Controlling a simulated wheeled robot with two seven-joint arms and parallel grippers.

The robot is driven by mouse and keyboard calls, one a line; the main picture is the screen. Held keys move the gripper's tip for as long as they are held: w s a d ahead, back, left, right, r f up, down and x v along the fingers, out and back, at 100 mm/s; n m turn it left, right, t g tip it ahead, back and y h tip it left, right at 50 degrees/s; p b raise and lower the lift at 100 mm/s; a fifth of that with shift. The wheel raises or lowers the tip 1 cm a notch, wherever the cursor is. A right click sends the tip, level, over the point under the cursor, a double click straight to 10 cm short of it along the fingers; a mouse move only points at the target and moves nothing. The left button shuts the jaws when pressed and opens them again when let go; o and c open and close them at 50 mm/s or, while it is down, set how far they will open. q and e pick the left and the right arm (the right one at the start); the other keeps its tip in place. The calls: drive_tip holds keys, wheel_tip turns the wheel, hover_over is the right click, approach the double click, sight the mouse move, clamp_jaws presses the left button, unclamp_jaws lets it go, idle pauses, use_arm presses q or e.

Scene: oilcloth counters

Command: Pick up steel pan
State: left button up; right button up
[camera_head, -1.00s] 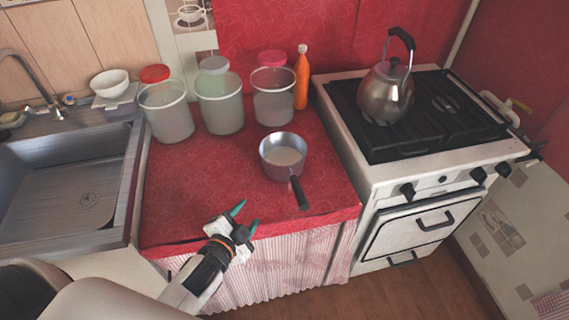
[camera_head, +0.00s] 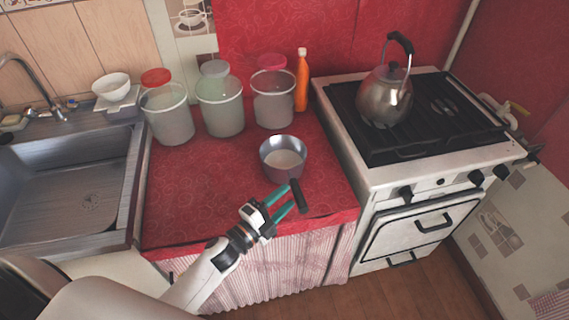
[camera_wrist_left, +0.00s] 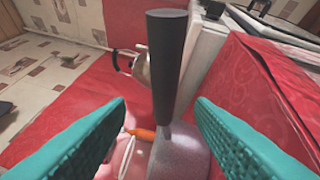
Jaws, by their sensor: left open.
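The steel pan (camera_head: 283,158) stands upright on the red oilcloth counter, its black handle (camera_head: 298,196) pointing toward the front edge. My left gripper (camera_head: 283,199) is open just left of the handle in the head view. In the left wrist view the black handle (camera_wrist_left: 167,60) shows between the two teal fingers (camera_wrist_left: 158,128), apart from both. Part of the pan's grey body (camera_wrist_left: 180,150) shows there below the handle. Whether the fingers are level with the handle is hard to tell. My right gripper is not in view.
Several pale containers, such as the middle one (camera_head: 220,108), and an orange bottle (camera_head: 302,80) stand behind the pan. A stove (camera_head: 345,125) with a kettle (camera_head: 385,98) is at right. A sink (camera_head: 65,190) is at left. The counter left of the pan is clear.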

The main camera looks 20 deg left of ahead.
sight(297, 189)
use_arm(q)
drive_tip(key=p+x, duration=0.1)
drive_tip(key=x, duration=0.4)
drive_tip(key=shift+w+d+f, duration=0.1)
drive_tip(key=shift+d+f, duration=0.05)
drive_tip(key=shift+f, duration=0.1)
clamp_jaws()
idle(1.1)
drive_tip(key=shift+r, duration=0.15)
